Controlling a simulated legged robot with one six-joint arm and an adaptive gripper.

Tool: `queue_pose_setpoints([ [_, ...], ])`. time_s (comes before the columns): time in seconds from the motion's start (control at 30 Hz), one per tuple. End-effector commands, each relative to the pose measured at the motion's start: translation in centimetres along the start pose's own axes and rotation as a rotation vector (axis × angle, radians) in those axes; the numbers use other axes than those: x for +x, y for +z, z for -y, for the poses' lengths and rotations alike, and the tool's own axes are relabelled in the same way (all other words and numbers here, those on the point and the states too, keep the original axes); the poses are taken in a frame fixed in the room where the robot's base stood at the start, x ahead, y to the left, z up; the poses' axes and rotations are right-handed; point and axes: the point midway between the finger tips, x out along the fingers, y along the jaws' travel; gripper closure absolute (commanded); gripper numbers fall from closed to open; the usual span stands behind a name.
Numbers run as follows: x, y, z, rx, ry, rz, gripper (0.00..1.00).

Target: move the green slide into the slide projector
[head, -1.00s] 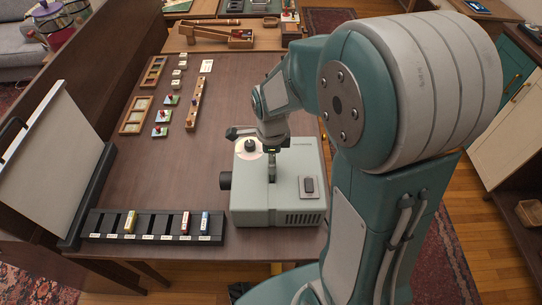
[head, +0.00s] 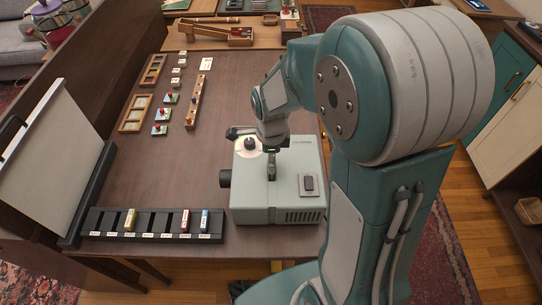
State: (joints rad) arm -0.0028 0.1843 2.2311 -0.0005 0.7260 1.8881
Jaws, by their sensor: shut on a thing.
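The slide projector (head: 300,163) is a pale grey box on the brown table, with a dark lens on its left side. My gripper (head: 271,176) points down over the projector's top, at its slot area, and is shut on the green slide. The slide itself is hidden by the fingers and the projector, so I cannot tell how deep it sits. A black slide rack (head: 98,223) stands at the table's near edge.
A white screen (head: 50,155) stands at the left. Wooden frames (head: 135,114), a peg strip (head: 193,112) and small coloured pieces (head: 163,115) lie farther back. A dark switch plate (head: 309,185) is on the projector's right side. The table's middle is clear.

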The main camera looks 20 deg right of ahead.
Motion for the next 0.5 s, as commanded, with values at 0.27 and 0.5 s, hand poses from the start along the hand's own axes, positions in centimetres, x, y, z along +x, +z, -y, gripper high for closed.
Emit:
queue_pose_setpoints([
  [0.27,0.49,0.0,0.0,0.0,0.0,0.0,0.71],
  [0.5,0.89,-0.01,-0.01,0.0,0.001,0.0,0.71],
])
